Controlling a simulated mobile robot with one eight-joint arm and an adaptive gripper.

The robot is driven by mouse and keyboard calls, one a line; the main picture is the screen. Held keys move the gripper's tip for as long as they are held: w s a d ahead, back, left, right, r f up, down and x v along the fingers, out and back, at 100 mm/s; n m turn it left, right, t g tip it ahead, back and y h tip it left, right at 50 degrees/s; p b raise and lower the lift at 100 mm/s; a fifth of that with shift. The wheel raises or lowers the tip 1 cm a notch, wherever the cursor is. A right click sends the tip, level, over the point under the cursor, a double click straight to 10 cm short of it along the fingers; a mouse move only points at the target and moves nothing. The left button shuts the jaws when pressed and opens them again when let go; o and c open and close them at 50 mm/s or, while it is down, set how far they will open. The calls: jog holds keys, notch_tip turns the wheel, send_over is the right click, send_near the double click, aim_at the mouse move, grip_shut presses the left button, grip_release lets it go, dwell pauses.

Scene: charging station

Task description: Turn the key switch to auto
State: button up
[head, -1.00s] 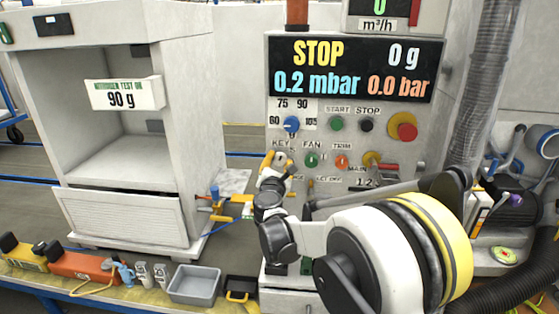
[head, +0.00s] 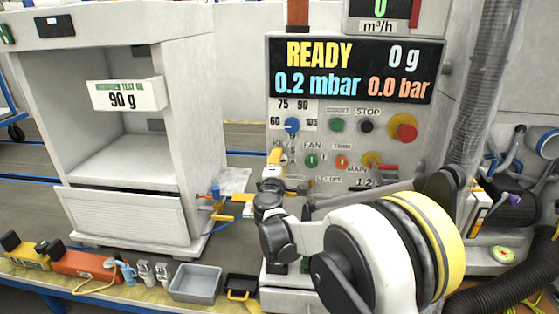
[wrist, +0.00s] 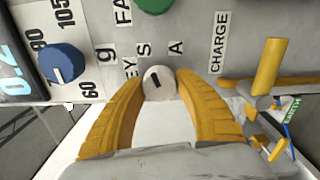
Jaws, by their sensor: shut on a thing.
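The key switch (wrist: 160,84) is a pale round knob with a short dark mark on its face, in the middle of the wrist view. The letters S (wrist: 147,50) and A (wrist: 176,47) are printed on the panel beside it. My gripper (wrist: 160,78) has its yellow fingers on either side of the knob and is shut on it. In the head view my gripper (head: 275,156) is at the panel below the KEY label and hides most of the switch. The display (head: 352,70) reads READY.
A blue selector knob (head: 291,125) is just above the key switch. The FAN switch (head: 311,161) and an orange knob (head: 341,162) are to its right. In the wrist view a yellow valve-like part (wrist: 268,75) is near the right finger. A grey tray (head: 196,284) is lower left.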

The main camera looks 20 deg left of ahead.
jog(key=m, duration=0.5)
jog(key=shift+r, duration=0.1)
jog(key=shift+m+p, duration=0.3)
jog(key=shift+m, duration=2)
jog(key=o, duration=1.2)
jog(key=v, duration=1.2)
